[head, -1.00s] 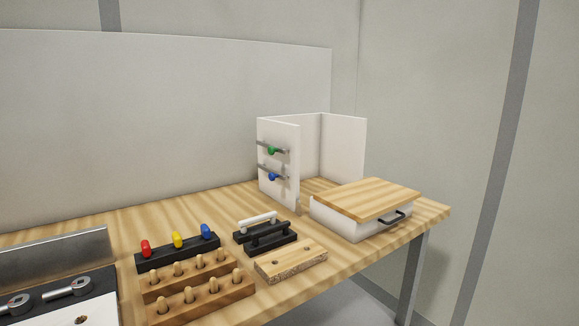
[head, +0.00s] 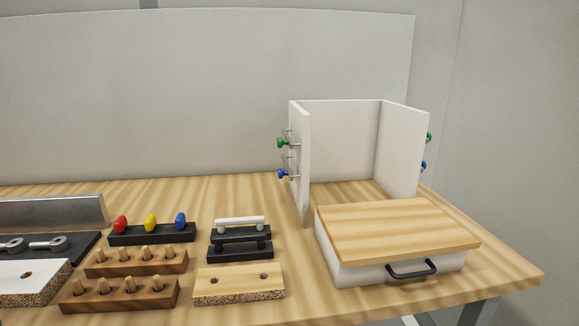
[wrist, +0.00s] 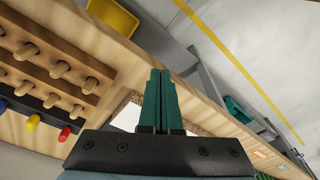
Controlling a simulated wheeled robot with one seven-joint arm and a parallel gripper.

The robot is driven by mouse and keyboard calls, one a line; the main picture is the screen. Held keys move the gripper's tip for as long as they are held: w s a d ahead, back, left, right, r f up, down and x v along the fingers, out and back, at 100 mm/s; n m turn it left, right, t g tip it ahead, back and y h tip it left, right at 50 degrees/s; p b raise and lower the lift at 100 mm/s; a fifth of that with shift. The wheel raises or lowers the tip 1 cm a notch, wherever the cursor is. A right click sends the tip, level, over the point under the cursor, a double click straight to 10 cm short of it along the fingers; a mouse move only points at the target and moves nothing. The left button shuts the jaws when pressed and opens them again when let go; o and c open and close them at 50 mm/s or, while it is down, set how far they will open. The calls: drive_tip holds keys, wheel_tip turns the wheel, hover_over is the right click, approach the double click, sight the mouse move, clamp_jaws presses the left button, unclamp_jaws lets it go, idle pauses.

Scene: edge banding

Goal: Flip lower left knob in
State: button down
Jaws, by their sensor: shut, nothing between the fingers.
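The white three-sided panel stand (head: 340,130) is at the back right of the table in the head view. On its left panel (head: 303,160) are a green knob (head: 283,142) above and a blue knob (head: 284,175) below, both sticking out to the left on metal fittings. The right panel also carries a green knob (head: 429,137) and a blue knob (head: 423,166), partly hidden by that panel. My gripper (wrist: 160,74) shows only in the wrist view, its green fingers together and empty. It is above the table's edge area, and the panel stand is out of that view.
A white box (head: 350,265) with a wooden lid and dark handle stands in front of the stand. Wooden peg racks (head: 120,293), a black rack with coloured knobs (head: 150,235) and a black handle block (head: 240,243) cover the table's left and middle.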

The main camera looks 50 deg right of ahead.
drive_tip(key=shift+s+d, duration=0.1)
drive_tip(key=shift+d, duration=0.05)
drive_tip(key=w+d+r+m+h, duration=0.1)
drive_tip(key=w+d+r+m, duration=0.3)
drive_tip(key=d, duration=0.7)
drive_tip(key=w+d+r+h, duration=0.1)
drive_tip(key=w+d+h, duration=0.1)
drive_tip(key=w+d, duration=0.7)
drive_tip(key=s+d+r+m+h, duration=0.1)
drive_tip(key=s+d+r, duration=0.1)
drive_tip(key=d, duration=0.8)
drive_tip(key=s+d+r+m+g+h+b, duration=0.1)
drive_tip(key=s+d+r+m, duration=0.1)
drive_tip(key=d, duration=0.8)
drive_tip(key=s+d+r+m+g+h, duration=0.1)
drive_tip(key=s+d+r, duration=0.3)
drive_tip(key=d, duration=0.6)
drive_tip(key=shift+d+r+h+b, duration=0.15)
drive_tip(key=shift+r+h+b, duration=0.15)
drive_tip(key=shift+r+h, duration=0.2)
drive_tip(key=shift+f, duration=0.1)
